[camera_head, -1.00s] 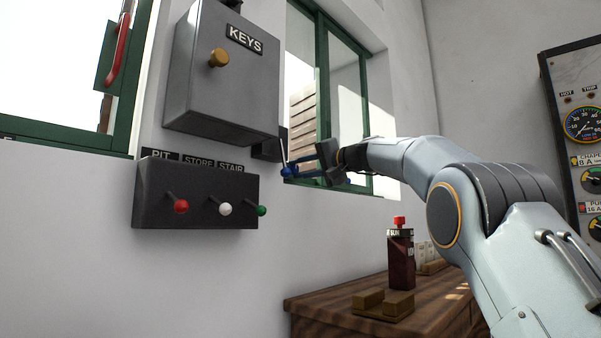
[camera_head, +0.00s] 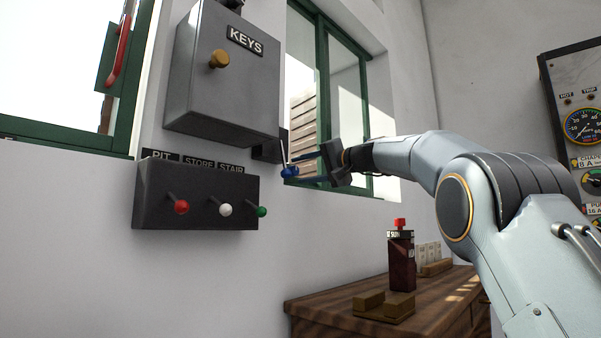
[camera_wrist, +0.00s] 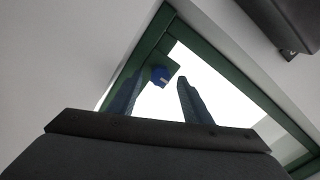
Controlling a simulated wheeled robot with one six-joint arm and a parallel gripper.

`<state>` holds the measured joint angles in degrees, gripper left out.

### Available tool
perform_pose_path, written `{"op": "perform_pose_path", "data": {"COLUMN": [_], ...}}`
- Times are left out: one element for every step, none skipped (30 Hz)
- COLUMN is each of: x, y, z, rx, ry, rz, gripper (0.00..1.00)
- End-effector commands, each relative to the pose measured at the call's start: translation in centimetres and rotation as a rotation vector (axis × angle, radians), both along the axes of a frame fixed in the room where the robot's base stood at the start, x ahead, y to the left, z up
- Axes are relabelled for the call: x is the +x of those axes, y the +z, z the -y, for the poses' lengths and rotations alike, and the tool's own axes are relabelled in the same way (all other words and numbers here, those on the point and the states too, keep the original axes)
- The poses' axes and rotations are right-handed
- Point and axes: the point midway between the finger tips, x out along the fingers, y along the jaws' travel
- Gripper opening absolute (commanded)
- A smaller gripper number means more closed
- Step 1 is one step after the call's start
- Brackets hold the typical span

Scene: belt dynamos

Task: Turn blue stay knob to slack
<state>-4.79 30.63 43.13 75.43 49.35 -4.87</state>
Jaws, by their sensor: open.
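The blue stay knob (camera_head: 290,172) is at the lower left corner of the green-framed window, below a thin pale rod. It also shows in the wrist view (camera_wrist: 160,75), with a small white mark on its face. My gripper (camera_head: 306,168) is open and points left toward the knob. In the wrist view its two dark blue fingers (camera_wrist: 160,88) are spread, with the knob between their tips in the picture. The knob appears just beyond the tips and no grip on it shows. I cannot tell whether either finger touches it.
A grey KEYS box (camera_head: 222,85) with a brass knob hangs left of the window. Below it is a dark switch box (camera_head: 195,210) with red, white and green levers. A wooden bench (camera_head: 390,312) carries a dark red bottle (camera_head: 402,265). A gauge panel (camera_head: 575,90) stands at right.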

Motion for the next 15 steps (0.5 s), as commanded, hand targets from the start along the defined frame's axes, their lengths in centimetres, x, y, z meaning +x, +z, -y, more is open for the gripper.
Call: {"op": "perform_pose_path", "data": {"x": [-0.5,-0.8,-1.1,-1.4,-1.7,-2.1,-2.4,-2.6,-2.9,-3.2,-3.3,-3.5,-3.7,-3.8,-3.9], "y": [0.0,0.0,0.0,0.0,0.0,0.0,0.0,0.0,0.0,0.0,0.0,-0.1,0.0,0.0,0.0], "z": [0.6,0.9,1.4,1.8,2.2,2.6,2.9,3.2,3.7,4.0,4.2,4.4,4.5,4.6,4.7], "rx": [0.001,0.001,0.001,0.001,0.001,0.0,0.001,0.002,0.0,0.0,0.0,0.0,0.0,0.0,0.0], "ry": [-0.002,-0.002,-0.002,-0.003,-0.002,-0.001,0.0,0.0,-0.001,-0.001,-0.001,0.0,0.001,0.001,0.001], "rz": [0.001,0.001,0.0,0.001,-0.001,0.001,0.001,0.0,0.0,0.001,0.0,0.0,0.0,0.0,0.0], "gripper": [0.45,0.45,0.45,0.45,0.45,0.45,0.45,0.45,0.45,0.45,0.45,0.45,0.45,0.45,0.45]}}
